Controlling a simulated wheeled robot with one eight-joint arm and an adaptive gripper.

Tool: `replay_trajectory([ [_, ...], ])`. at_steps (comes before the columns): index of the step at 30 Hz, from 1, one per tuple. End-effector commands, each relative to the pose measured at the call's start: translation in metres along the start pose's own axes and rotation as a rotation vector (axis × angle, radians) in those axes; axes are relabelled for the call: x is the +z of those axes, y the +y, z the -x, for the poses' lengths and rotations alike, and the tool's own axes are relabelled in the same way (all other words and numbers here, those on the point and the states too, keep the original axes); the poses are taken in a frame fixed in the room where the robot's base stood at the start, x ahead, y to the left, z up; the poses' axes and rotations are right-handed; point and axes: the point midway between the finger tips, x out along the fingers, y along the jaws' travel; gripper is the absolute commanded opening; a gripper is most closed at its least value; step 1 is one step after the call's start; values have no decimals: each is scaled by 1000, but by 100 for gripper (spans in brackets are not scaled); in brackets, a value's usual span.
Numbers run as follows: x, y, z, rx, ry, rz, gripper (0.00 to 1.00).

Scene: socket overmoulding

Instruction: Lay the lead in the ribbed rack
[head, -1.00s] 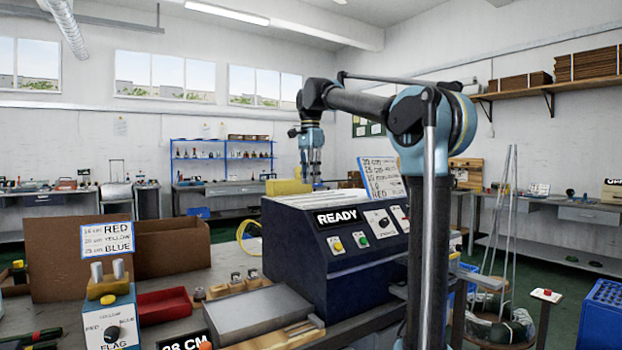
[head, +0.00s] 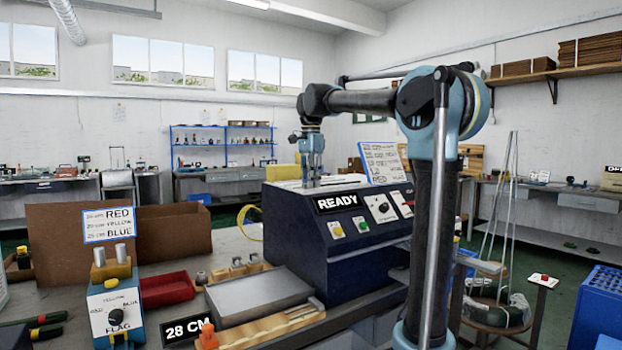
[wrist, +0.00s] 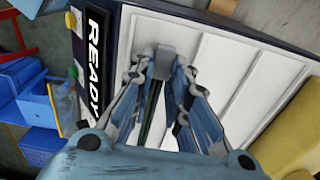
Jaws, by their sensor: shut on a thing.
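My gripper (head: 312,184) points down over the white top of the dark blue machine marked READY. In the wrist view my gripper (wrist: 162,82) is shut on a grey block-shaped end (wrist: 166,62). A thin dark strand (wrist: 151,108), which looks like part of the lead, shows between the fingers. The fingers hide much of it. The head view does not show the held piece clearly. I cannot tell for sure which thing is the ribbed rack; a pale wooden piece with notches (head: 262,331) lies along the bench front.
The machine (head: 345,240) fills the middle of the bench. A yellow block (wrist: 286,140) stands at its back edge. A grey plate (head: 258,297), a red tray (head: 166,288), a flag box (head: 115,312) and a 28 CM display (head: 186,328) crowd the front left.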

Motion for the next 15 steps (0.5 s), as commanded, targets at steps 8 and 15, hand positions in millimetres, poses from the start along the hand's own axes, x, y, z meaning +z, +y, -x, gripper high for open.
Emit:
replay_trajectory([
  [8, 1, 0, -1, 0, 0, 1, 0],
  [15, 1, 0, -1, 0, 0, 1, 39],
])
